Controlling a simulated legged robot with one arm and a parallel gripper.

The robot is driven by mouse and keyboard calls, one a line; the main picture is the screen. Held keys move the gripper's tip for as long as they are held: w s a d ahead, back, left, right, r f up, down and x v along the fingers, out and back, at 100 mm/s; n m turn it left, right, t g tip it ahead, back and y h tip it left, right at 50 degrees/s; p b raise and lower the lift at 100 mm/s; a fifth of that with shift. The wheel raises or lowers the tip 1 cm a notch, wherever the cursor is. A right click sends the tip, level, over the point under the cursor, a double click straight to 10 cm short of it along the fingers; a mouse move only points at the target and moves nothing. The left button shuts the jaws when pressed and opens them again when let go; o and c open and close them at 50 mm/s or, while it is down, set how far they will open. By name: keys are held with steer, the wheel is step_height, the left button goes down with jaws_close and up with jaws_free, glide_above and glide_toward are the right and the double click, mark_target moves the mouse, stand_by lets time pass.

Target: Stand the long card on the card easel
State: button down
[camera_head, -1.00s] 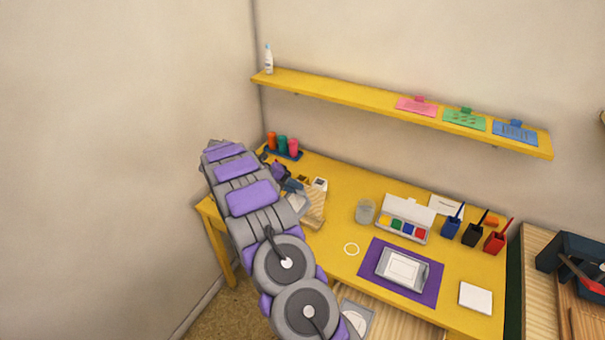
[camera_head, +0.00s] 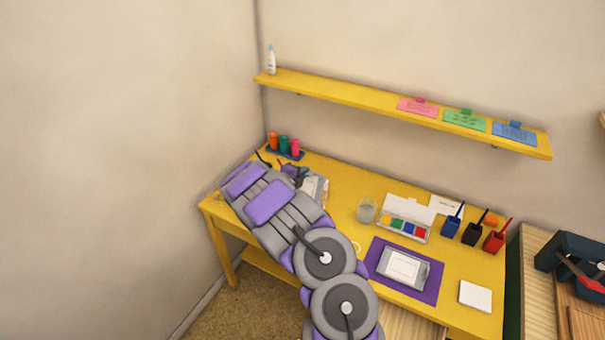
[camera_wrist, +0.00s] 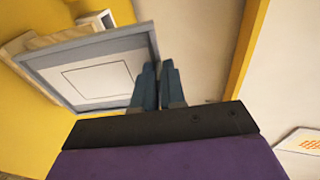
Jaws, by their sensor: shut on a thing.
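In the wrist view my gripper (camera_wrist: 159,85) has its two blue-grey fingers close together at the right edge of the long card (camera_wrist: 95,75), and it is shut on that edge. The card has a grey border and a white face with a thin dark rectangle. It is tilted in the wrist picture. Pale wood of what looks like the card easel (camera_wrist: 36,38) shows behind its upper left edge. I cannot tell whether card and easel touch. In the head view my arm hides most of the card and easel; a grey-white piece of the card (camera_head: 313,187) shows beside the arm.
The yellow desk (camera_head: 350,185) also holds a glass jar (camera_head: 366,211), a paint box (camera_head: 404,228), a purple mat (camera_head: 432,283) and several brush pots. Bottles (camera_head: 284,145) stand at the back left corner. A yellow shelf (camera_head: 350,99) runs above.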

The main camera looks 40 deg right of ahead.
mark_target(306, 185)
steer(key=shift+w+d+f+b, duration=0.1)
steer(key=shift+d+f+b, duration=0.45)
steer(key=shift+d, duration=0.2)
steer(key=shift+w+d+f+h+b, duration=0.15)
steer(key=shift+f+b, duration=0.15)
steer(key=shift+f, duration=0.25)
steer(key=shift+w+d+f+h+b, duration=0.15)
steer(key=shift+f+b, duration=0.15)
steer(key=shift+f, duration=0.25)
steer(key=shift+d+f+b, duration=0.45)
steer(key=shift+d+f, duration=0.1)
steer(key=shift+f, duration=0.35)
steer(key=shift+d+f+b, duration=0.1)
steer(key=shift+f+b, duration=0.2)
steer(key=shift+f, duration=0.4)
steer(key=shift+a+f+b, duration=0.3)
steer(key=shift+a+f, duration=0.05)
steer(key=shift+f, duration=0.1)
steer(key=shift+d, duration=0.15)
steer(key=shift+f, duration=0.4)
steer(key=c, duration=1.1)
jaws_free()
